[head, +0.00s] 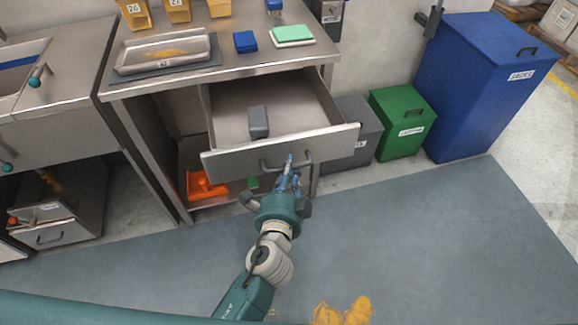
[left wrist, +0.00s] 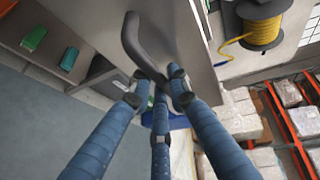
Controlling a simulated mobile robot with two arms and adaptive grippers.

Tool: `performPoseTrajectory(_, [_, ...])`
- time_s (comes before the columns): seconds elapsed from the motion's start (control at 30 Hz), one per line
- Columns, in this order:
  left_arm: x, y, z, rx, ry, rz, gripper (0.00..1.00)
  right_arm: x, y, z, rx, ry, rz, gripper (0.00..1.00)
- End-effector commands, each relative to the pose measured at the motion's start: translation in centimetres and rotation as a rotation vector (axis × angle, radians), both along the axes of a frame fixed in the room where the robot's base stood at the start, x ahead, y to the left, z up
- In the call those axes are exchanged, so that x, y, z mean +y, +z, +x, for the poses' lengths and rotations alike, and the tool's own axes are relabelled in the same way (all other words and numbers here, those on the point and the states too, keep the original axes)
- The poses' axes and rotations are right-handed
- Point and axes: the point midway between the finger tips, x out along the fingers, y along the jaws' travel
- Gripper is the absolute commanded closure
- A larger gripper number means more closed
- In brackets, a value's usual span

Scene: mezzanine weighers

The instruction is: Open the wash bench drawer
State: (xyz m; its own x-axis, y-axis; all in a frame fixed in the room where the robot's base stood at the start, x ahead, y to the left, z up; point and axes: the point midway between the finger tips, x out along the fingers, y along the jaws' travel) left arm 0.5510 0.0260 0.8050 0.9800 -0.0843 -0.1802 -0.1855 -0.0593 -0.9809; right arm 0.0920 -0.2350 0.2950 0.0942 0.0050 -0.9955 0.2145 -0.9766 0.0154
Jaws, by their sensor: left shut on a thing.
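The drawer (head: 330,139) under the middle steel bench (head: 228,65) is pulled well out, with its inside showing. A dark grey block (head: 258,122) lies in it. The drawer's bar handle (head: 307,157) is on its front face. My left gripper (head: 288,173) is at this handle, its blue fingers shut on it. In the left wrist view the dark handle (left wrist: 143,44) runs down between the fingertips of my left gripper (left wrist: 158,84), against the drawer's grey front (left wrist: 180,35). My right gripper is not in view.
A grey bin (head: 358,135), a green bin (head: 402,122) and a tall blue bin (head: 480,90) stand right of the bench. A sink unit (head: 55,105) stands at left. An orange object (head: 203,186) lies below the drawer. The floor in front is mostly clear.

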Motion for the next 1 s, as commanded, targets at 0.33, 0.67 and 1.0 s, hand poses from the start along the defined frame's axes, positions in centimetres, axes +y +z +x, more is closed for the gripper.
performPoseTrajectory(0.33, [0.1, 0.0, 0.0, 0.000, 0.002, -0.001, 1.00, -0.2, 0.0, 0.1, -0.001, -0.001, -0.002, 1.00])
performPoseTrajectory(0.67, [0.0, 0.0, 0.0, -0.001, 0.001, -0.001, 0.64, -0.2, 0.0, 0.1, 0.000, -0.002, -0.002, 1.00])
performPoseTrajectory(1.0, [0.2, 0.3, -2.6, 0.003, 0.000, -0.001, 0.64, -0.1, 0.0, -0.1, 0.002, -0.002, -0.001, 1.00])
